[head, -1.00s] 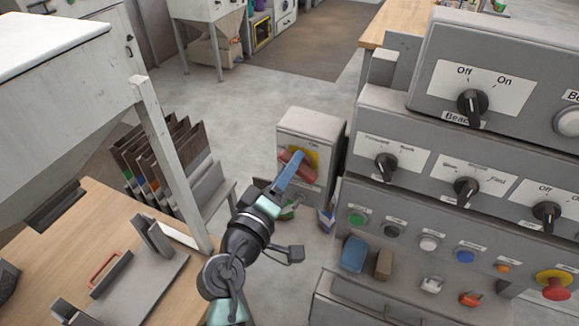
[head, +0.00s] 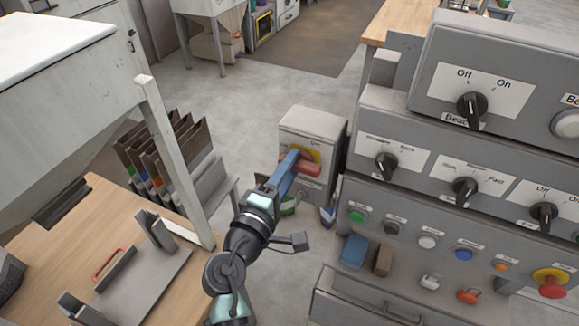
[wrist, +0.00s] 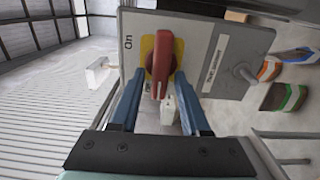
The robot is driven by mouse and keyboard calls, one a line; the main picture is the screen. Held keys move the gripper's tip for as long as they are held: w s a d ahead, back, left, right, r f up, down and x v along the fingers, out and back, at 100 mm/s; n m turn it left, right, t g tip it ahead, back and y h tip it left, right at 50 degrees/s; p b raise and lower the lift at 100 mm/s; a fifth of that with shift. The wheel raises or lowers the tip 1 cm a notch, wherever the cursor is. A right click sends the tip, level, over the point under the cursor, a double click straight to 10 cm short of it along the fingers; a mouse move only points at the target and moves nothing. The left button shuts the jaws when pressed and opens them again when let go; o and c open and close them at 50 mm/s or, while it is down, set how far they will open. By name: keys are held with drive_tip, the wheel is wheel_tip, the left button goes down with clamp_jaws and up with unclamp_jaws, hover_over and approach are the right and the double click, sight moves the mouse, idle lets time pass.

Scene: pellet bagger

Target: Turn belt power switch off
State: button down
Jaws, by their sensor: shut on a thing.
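A grey switch box (head: 314,128) stands beyond the control panel's left side in the head view. Its red rotary handle (head: 304,166) sits on a yellow plate (head: 308,152) and lies nearly level across the box face. My gripper (head: 289,160) reaches the handle with its blue fingers and hides its left part. In the wrist view the red handle (wrist: 164,60) stands between the two fingertips of my gripper (wrist: 161,76), which is shut on it. The word "On" is printed beside the yellow plate. No "Off" marking is readable on this box.
A large grey control panel (head: 400,105) with knobs and buttons fills the right side. A wooden table (head: 100,215) with a metal fixture and a white post (head: 170,150) stand at left. Bare floor (head: 240,110) lies behind the box.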

drive_tip(key=c, duration=0.7)
unclamp_jaws()
drive_tip(key=shift+s, duration=0.1)
drive_tip(key=shift+b+v, duration=1.45)
drive_tip(key=shift+v, duration=5)
